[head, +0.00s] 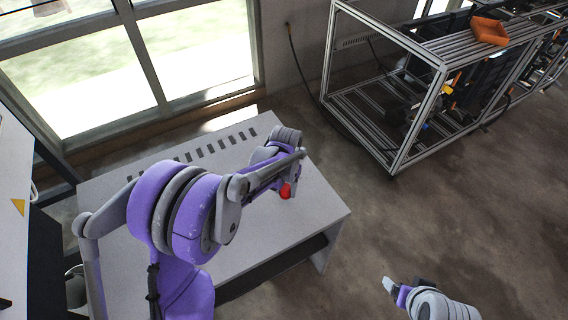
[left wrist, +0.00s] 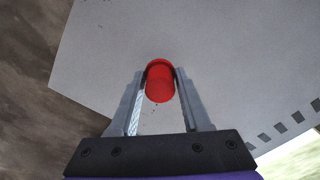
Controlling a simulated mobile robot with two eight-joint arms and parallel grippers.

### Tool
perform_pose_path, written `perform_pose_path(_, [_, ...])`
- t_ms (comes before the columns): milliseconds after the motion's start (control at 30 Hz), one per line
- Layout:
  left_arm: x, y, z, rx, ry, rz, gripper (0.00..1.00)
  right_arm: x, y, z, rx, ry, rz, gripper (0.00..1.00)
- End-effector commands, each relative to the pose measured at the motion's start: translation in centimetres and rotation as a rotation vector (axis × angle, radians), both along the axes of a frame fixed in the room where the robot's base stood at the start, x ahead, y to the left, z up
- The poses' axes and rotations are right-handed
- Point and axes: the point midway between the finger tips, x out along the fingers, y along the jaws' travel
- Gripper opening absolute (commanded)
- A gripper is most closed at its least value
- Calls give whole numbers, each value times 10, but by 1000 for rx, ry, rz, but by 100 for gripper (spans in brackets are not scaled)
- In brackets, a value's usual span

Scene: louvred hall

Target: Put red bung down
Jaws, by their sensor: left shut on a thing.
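The red bung (head: 286,190) is at the end of my left arm, over the right part of the light grey table (head: 318,214). In the left wrist view the red bung (left wrist: 160,82) sits between the two fingertips of my left gripper (left wrist: 160,88), which is shut on it. The table top (left wrist: 230,50) fills most of the view behind it. I cannot tell whether the bung touches the table. My right gripper (head: 392,288) shows at the lower right of the head view, over the floor; its jaws are not clear.
The table has a row of dark slots along its window side, and its visible top is otherwise clear. A metal frame rack (head: 437,85) with an orange tray (head: 490,31) on top stands at the upper right. Open floor (head: 420,215) lies between table and rack.

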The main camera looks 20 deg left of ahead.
Motion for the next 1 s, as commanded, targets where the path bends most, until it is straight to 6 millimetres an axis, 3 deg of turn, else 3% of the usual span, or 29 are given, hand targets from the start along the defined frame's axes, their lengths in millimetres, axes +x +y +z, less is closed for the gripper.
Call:
perform_pose_path(300, [-37, 47, 36, 1, 5, 539, 0, -12, 0, -50, 0, 23, 0, 82])
perform_pose_path(500, [-55, 63, 56, 2, 1, 785, 0, -14, 0, -64, 0, 28, 0, 82])
perform_pose_path(567, [-57, 65, 54, 2, 1, 815, 0, -15, 0, -66, 0, 29, 0, 82])
perform_pose_path(800, [-57, 65, 13, 1, -1, 829, 0, -15, 0, -70, 0, 30, 0, 82])
perform_pose_path(1000, [-57, 65, -4, 1, -1, 827, 0, -15, 0, -72, 0, 31, 0, 82])
